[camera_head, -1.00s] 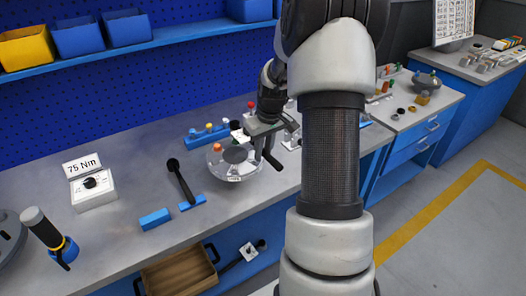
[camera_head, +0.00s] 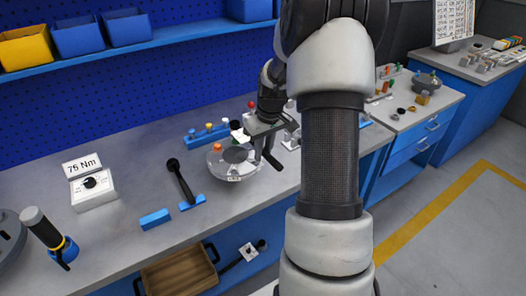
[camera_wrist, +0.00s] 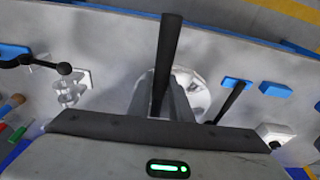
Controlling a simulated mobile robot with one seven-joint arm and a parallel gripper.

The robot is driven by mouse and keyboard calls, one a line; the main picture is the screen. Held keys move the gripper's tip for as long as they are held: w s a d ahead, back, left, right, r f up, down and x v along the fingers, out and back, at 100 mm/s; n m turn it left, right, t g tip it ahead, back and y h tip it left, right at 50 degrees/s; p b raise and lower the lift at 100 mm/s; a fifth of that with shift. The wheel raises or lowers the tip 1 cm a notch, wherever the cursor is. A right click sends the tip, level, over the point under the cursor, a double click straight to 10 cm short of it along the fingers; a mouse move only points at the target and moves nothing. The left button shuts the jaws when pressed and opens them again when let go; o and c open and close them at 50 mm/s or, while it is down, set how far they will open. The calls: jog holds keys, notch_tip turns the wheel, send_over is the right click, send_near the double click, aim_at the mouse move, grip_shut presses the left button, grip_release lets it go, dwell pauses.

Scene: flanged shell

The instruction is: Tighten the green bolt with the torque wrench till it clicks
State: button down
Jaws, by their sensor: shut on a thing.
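My gripper (camera_head: 262,143) is shut on a black-handled tool (camera_head: 273,160) over the flanged shell (camera_head: 222,170). In the wrist view the tool (camera_wrist: 168,45) is a long black bar standing up between the fingers (camera_wrist: 172,104), above the pale shell (camera_wrist: 203,97). I cannot tell whether it is the torque wrench; its working end is hidden. An orange bolt head (camera_head: 217,147) shows on the shell's flange. I cannot make out a green bolt on the shell; my gripper covers part of the flange.
A white box with a dial (camera_head: 93,188) and a "75 Nm" sign (camera_head: 82,164) stand at left. A blue bolt rack (camera_head: 208,134) stands behind the shell.

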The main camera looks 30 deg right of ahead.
jog(key=shift+f+b, duration=0.85)
jog(key=shift+f, duration=0.35)
jog(key=a+m+h+b, duration=0.1)
jog(key=a+m, duration=0.3)
jog(key=a, duration=0.3)
jog(key=shift+w+f+m, duration=0.2)
jog(key=shift+w+m, duration=0.1)
jog(key=shift+w, duration=0.05)
dwell(1.7)
jog(key=shift+d, duration=0.15)
dwell(0.3)
